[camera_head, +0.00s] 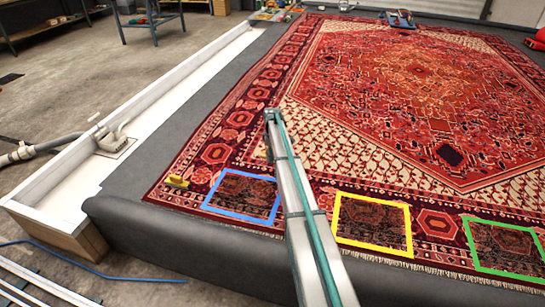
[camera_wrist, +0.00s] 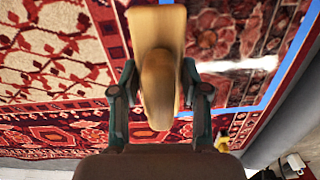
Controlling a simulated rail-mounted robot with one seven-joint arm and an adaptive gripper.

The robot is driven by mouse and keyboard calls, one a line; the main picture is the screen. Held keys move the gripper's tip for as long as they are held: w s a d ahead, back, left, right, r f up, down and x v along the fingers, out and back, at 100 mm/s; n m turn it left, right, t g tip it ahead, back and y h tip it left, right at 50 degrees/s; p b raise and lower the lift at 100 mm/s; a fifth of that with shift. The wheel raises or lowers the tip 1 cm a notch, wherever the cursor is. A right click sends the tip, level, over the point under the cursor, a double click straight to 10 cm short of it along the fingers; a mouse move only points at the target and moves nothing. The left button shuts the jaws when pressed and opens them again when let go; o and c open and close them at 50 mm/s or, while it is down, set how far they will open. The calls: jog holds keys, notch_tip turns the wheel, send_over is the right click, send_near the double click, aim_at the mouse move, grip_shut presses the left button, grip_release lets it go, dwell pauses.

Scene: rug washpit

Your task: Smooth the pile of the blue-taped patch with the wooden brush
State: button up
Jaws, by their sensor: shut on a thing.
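The blue-taped patch (camera_head: 242,195) is a dark worn square framed in blue tape at the rug's near left corner. In the wrist view, blue tape (camera_wrist: 274,92) runs diagonally at the right and continues along the patch's lower edge. My gripper (camera_wrist: 158,92) is shut on a pale wooden piece, which I take to be the wooden brush (camera_wrist: 157,30). The brush is blurred, and its bristles and any contact with the rug cannot be made out. In the head view, my arm hides the gripper and most of the brush.
The patterned rug (camera_head: 400,90) covers the dark platform. A yellow-taped patch (camera_head: 372,222) and a green-taped patch (camera_head: 505,247) lie to the right. A small yellow object (camera_head: 177,181) sits left of the blue patch. A pale streak crosses the rug in the wrist view.

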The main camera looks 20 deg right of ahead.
jog(key=shift+w+a, duration=0.25)
jog(key=shift+a, duration=0.2)
jog(key=shift+n, duration=0.3)
jog(key=shift+s+d+f+b, duration=0.1)
jog(key=shift+d+f+b, duration=0.05)
jog(key=shift+f+b, duration=1.5)
jog(key=shift+f, duration=0.85)
